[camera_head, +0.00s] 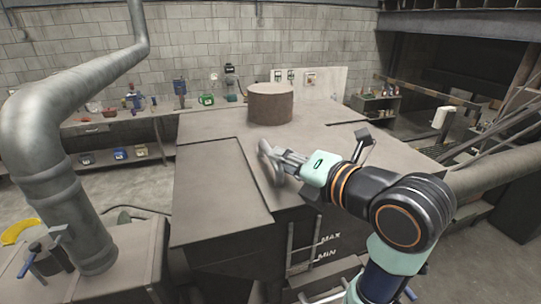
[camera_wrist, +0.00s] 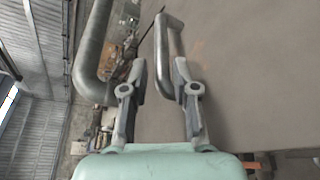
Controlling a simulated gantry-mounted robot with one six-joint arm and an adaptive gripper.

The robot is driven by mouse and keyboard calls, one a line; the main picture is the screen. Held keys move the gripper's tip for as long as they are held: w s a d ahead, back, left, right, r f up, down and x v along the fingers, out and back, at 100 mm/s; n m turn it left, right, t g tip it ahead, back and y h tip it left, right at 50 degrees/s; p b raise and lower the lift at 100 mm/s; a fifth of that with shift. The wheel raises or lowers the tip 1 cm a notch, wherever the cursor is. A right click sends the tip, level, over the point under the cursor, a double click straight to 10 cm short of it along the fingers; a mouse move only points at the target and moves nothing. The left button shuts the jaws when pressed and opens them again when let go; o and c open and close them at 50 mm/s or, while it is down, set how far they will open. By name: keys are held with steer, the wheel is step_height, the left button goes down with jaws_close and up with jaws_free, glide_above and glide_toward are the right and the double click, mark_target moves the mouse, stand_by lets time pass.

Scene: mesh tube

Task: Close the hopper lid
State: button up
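The hopper (camera_head: 196,128) is a large brown-grey box with a flat top. A flat rectangular panel (camera_head: 218,190), which looks like its lid, lies on the left of the top, with a dark line along its right edge. A curved metal handle (camera_head: 266,152) shows just right of that line; which part it is fixed to is unclear. My gripper (camera_head: 281,160) is at the handle. In the wrist view the handle (camera_wrist: 161,45) reaches between the spread fingers of my gripper (camera_wrist: 158,85), closer to the right finger. The fingers are not closed around it.
A round brown cylinder (camera_head: 270,104) stands on the hopper top behind my gripper. A thick grey pipe (camera_head: 62,165) rises at the left. A workbench (camera_head: 110,119) with tools stands along the back wall. MAX and MIN marks show on the hopper front.

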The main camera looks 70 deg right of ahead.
steer(key=v, duration=0.5)
steer(key=shift+s+a+r, duration=0.1)
steer(key=shift+s+a, duration=0.1)
steer(key=shift+s, duration=0.05)
stand_by(0.3)
